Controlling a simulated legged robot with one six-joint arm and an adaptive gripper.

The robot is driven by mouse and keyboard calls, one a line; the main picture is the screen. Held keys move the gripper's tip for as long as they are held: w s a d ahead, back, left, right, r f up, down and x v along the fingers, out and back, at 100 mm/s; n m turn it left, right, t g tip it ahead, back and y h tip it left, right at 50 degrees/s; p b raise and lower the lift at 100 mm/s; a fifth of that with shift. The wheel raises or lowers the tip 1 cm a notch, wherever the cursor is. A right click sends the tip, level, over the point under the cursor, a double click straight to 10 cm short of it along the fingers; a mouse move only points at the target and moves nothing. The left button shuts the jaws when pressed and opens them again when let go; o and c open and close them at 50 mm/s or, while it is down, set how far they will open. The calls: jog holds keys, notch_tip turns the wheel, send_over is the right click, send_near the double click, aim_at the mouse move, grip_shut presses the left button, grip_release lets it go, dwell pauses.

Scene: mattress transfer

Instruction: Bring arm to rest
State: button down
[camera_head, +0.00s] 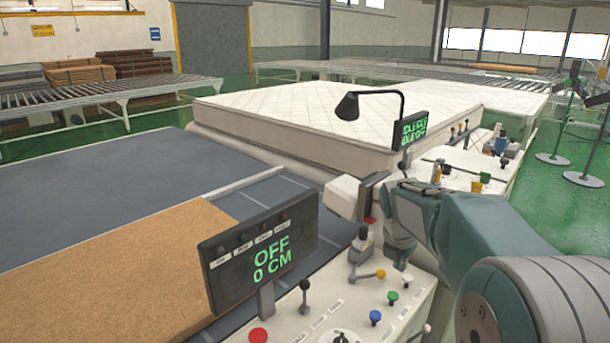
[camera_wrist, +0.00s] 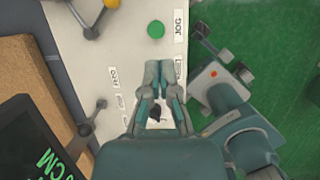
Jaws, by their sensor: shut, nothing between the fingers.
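My arm reaches in from the lower right of the head view. My gripper (camera_head: 398,262) points down over the near control panel (camera_head: 320,318), partly hidden by my own wrist. In the wrist view, my gripper (camera_wrist: 160,68) has its fingers together, with nothing held between them. It hangs above the white panel surface, near a label reading JOG and a green button (camera_wrist: 155,29). I cannot tell whether the fingertips touch the panel.
The panel carries several knobs and levers, a red button (camera_head: 258,335) and a display (camera_head: 258,252) reading OFF, 0 CM. A quilted mattress (camera_head: 330,105) lies beyond. A brown pad (camera_head: 150,275) lies left on a dark conveyor (camera_head: 90,200).

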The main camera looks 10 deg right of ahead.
jog(key=s+a+r+m+t, duration=0.1)
jog(key=s+a+m, duration=0.2)
jog(key=s+m, duration=0.5)
jog(key=s+a+m+t+y, duration=0.1)
jog(key=s+a+m, duration=0.3)
jog(key=s+m, duration=0.5)
jog(key=s+a+r+m+t+y, duration=0.1)
jog(key=s+a+m, duration=0.3)
jog(key=s+m, duration=0.5)
jog(key=shift+r, duration=0.3)
